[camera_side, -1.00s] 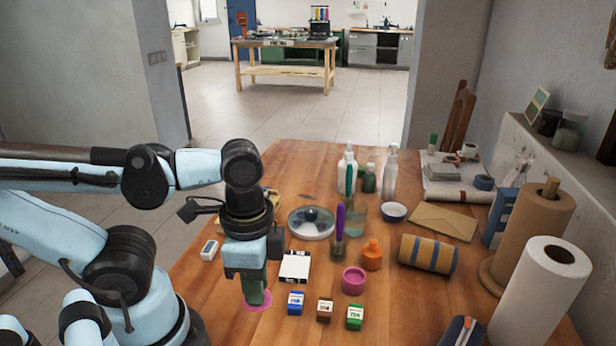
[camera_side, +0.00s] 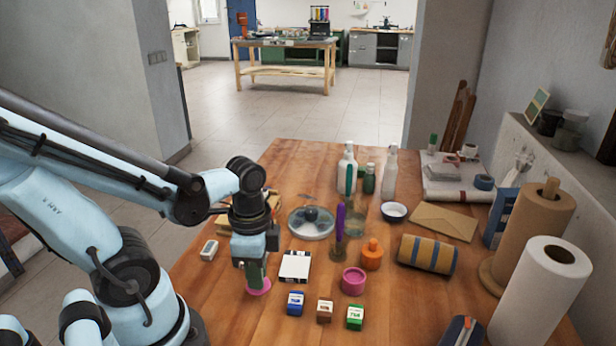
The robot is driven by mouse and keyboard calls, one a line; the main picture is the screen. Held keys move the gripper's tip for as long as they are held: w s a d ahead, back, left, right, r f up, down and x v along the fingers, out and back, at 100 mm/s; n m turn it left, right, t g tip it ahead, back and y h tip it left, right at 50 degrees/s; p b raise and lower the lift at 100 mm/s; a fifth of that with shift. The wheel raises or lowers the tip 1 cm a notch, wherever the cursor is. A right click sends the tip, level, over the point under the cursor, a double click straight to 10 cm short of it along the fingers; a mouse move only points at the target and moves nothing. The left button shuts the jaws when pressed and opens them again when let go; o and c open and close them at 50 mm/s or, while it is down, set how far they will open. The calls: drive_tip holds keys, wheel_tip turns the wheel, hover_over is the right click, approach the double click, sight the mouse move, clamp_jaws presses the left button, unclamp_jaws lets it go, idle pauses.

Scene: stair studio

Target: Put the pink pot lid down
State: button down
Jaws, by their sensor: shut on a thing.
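The pink pot lid (camera_side: 259,287) is a small flat pink disc under my gripper (camera_side: 256,277), left of the middle of the wooden table. My gripper points down and is shut on the lid. The fingers hide the lid's middle and top. I cannot tell whether the lid touches the table or hangs just above it. An open pink pot (camera_side: 353,281) stands to the right, apart from the lid.
Small blue (camera_side: 295,303), brown (camera_side: 324,311) and green (camera_side: 355,317) boxes stand in front. A white device (camera_side: 209,250) lies to the left. An orange bottle (camera_side: 372,255) stands beyond the pot. The table's front left is bare.

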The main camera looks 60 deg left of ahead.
drive_tip(key=shift+f, duration=1.5)
drive_tip(key=shift+f, duration=0.1)
drive_tip(key=c, duration=1.1)
unclamp_jaws()
drive_tip(key=shift+r, duration=6)
drive_tip(key=w+d+n+t, duration=0.2)
drive_tip(key=w+n+t, duration=0.5)
drive_tip(key=w, duration=0.2)
drive_tip(key=shift+w+d+r, duration=0.25)
drive_tip(key=shift+w+d, duration=0.15)
